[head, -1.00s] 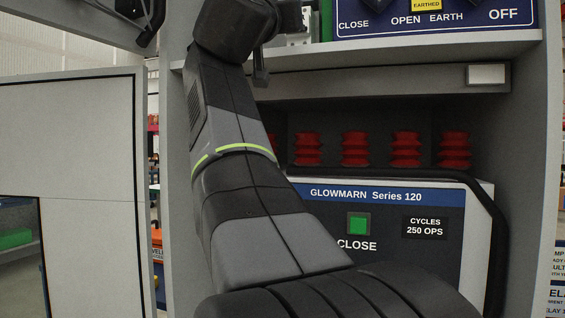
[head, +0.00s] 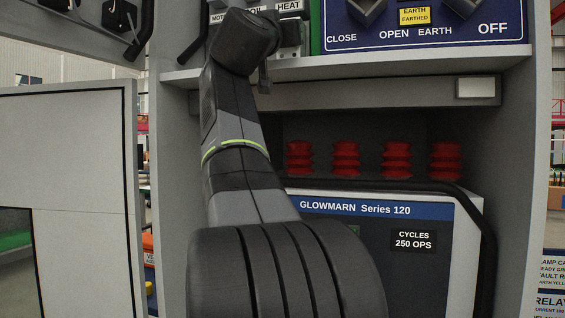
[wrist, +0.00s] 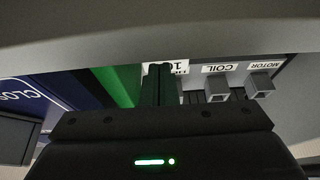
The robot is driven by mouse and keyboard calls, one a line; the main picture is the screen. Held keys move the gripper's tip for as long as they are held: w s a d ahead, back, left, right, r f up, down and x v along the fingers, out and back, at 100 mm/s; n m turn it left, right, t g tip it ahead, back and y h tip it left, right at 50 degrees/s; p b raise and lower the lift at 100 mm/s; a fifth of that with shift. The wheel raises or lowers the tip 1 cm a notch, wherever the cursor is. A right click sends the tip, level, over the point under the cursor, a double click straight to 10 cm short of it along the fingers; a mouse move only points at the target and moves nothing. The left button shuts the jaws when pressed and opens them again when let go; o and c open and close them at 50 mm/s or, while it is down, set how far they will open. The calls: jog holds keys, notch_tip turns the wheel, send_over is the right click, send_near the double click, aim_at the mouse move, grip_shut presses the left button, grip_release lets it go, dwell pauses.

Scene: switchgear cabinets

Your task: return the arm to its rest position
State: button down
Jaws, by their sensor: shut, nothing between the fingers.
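My arm rises through the middle of the head view, in front of the cabinet. Its end is bent over at the shelf edge, beside the row of labelled switches. My gripper (wrist: 161,85) shows in the wrist view with its dark fingers together and nothing between them. The fingers point towards the switch row, with the COIL switch (wrist: 217,90) and MOTOR switch (wrist: 260,86) to their right. I cannot tell how far apart they are. In the head view the fingers are hard to make out. My thick lower arm link hides most of the green CLOSE button.
The grey cabinet shelf (head: 380,68) runs across above the red insulators (head: 346,160). A blue switch panel (head: 425,38) is above it. The GLOWMARN breaker front (head: 410,265) with a black hose is below. An open cabinet door (head: 75,150) stands at left.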

jog(key=shift+a+r+p, duration=0.15)
jog(key=shift+r+p, duration=0.25)
jog(key=shift+r, duration=0.15)
jog(key=shift+r+p, duration=0.25)
jog(key=shift+p, duration=0.65)
jog(key=shift+r+p, duration=0.2)
jog(key=shift+p, duration=0.65)
jog(key=shift+w+r+g+p, duration=0.15)
jog(key=shift+g+p, duration=0.45)
jog(key=shift+p, duration=0.65)
jog(key=g+p, duration=0.1)
jog(key=p, duration=0.2)
jog(key=shift+r+y, duration=0.15)
jog(key=shift+y, duration=0.25)
jog(key=shift+p, duration=0.5)
